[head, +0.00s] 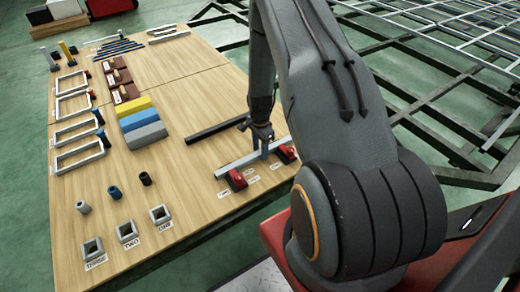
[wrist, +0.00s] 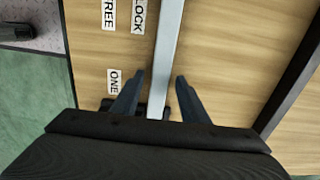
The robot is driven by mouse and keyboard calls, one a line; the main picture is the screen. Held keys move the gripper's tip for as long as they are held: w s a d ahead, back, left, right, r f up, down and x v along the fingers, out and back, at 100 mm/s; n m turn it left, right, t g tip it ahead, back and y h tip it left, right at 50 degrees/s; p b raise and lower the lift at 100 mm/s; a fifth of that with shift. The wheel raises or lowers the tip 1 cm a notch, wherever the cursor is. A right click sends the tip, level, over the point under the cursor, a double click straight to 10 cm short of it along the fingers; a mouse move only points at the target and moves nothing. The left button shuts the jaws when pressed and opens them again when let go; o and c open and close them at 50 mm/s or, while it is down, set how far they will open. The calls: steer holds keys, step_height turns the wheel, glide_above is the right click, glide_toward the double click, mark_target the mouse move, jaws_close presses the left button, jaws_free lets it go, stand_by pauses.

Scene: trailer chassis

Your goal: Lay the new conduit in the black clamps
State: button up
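A long light-grey bar (head: 234,164), which looks like the conduit, lies near the right edge of the wooden table. Its ends are by two red-and-black clamps, one at the left (head: 237,180) and one at the right (head: 286,154). I cannot tell whether it sits inside them. No all-black clamp shows clearly. My gripper (head: 264,150) is over the bar. In the wrist view my gripper (wrist: 160,75) is open, with a finger on each side of the grey bar (wrist: 168,40) and gaps between. The bar's near end is hidden by the gripper body.
A black bar (head: 215,130) lies beside the grey one; it also shows in the wrist view (wrist: 292,90). Yellow, blue and grey blocks (head: 142,121), grey frames (head: 80,156) and square sockets (head: 128,233) stand further left. The middle of the table (head: 185,100) is clear.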

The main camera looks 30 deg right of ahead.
step_height(320, 180, up, 13)
step_height(320, 180, up, 16)
steer(key=n, duration=0.7)
glide_above(260, 152)
steer(key=s+a, duration=0.6)
steer(key=s, duration=0.3)
steer(key=s+a+r+n, duration=0.2)
steer(key=s+r+n, duration=0.2)
steer(key=s, duration=0.3)
steer(key=s+a+r+n, duration=0.3)
steer(key=s+r+n, duration=0.1)
steer(key=s, duration=0.3)
steer(key=shift+a+r, duration=0.25)
steer(key=shift+a, duration=0.05)
steer(key=a+r+n+p, duration=0.2)
steer(key=a+r+p, duration=0.2)
steer(key=a+p, duration=0.3)
steer(key=shift+a+n, duration=0.2)
steer(key=shift+n, duration=0.1)
steer(key=shift+w, duration=0.1)
